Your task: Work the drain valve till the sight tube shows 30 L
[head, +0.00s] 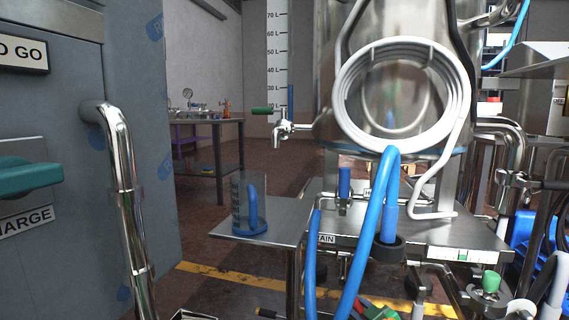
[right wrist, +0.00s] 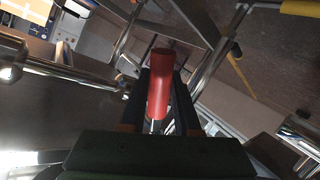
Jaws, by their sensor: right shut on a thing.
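The sight tube scale (head: 277,60) is a white strip with L marks, at the upper middle of the head view. A blue column (head: 290,98) stands beside its lower part; its top is close to the 30 L mark, but I cannot read it finely. My right gripper (right wrist: 160,78) is shut on a red cylindrical handle (right wrist: 159,85) in the right wrist view. I cannot tell from this view whether this handle belongs to the drain valve. A DRAIN label (head: 325,239) shows on the steel bench's front edge. My left gripper is not in view.
A clear jug (head: 249,205) with blue inside stands on a small steel shelf (head: 290,215). A coiled white hose (head: 343,95) hangs before the steel tank. Blue hoses (head: 366,255) run down in front. A grey cabinet (head: 75,170) with a steel pipe fills the left.

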